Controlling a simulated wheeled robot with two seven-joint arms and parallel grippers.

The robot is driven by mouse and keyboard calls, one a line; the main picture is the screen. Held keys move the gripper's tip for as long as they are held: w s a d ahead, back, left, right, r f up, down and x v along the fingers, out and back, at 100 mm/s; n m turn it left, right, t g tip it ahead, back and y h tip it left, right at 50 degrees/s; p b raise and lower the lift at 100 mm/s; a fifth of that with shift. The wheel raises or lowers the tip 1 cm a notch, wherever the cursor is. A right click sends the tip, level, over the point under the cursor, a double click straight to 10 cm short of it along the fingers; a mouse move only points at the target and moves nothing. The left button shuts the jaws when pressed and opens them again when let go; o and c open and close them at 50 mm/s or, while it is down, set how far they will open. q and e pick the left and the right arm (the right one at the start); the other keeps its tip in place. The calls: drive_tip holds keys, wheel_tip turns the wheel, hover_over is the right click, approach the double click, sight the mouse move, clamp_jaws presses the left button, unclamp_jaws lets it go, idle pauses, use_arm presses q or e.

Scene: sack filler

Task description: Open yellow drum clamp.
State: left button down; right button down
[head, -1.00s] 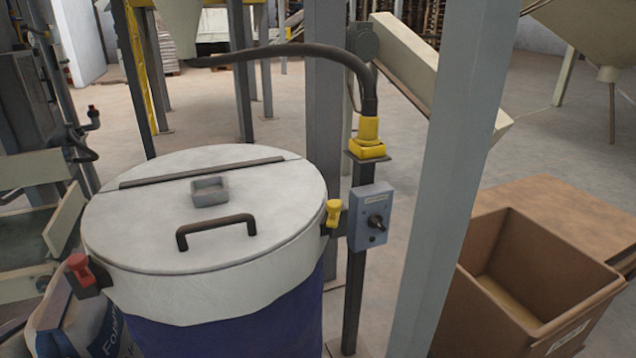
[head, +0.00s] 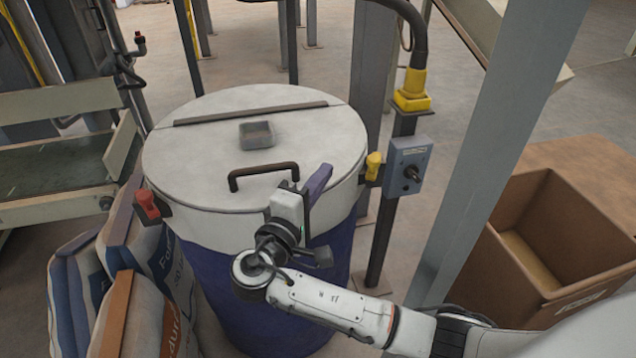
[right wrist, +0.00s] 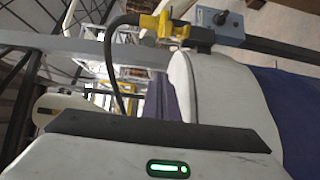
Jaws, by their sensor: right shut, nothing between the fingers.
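The yellow drum clamp (head: 373,166) sits on the right side of the drum's rim, its handle standing upright. It also shows near the top of the right wrist view (right wrist: 166,22). The drum (head: 270,270) has a blue body and a white lid (head: 215,150) with a black handle. A red clamp (head: 147,204) sits on its left side. My right gripper (head: 318,182), with purple fingers, is shut and empty in front of the drum's near right edge, left of the yellow clamp and apart from it. My left gripper is not in view.
A blue-grey switch box (head: 410,165) on a dark post stands just right of the yellow clamp, below a yellow cable connector (head: 412,92). A grey pillar (head: 500,150) rises further right, beside a brown open bin (head: 560,240). Filled sacks (head: 150,310) lean at the lower left.

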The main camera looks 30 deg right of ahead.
sight(375, 159)
drive_tip(key=p+x, duration=0.1)
drive_tip(key=x, duration=0.4)
drive_tip(key=shift+d+r, duration=0.15)
drive_tip(key=shift+d, duration=0.15)
drive_tip(key=shift+s+d+f+p, duration=0.2)
drive_tip(key=shift+s+d+p, duration=0.35)
drive_tip(key=shift+s+d, duration=0.7)
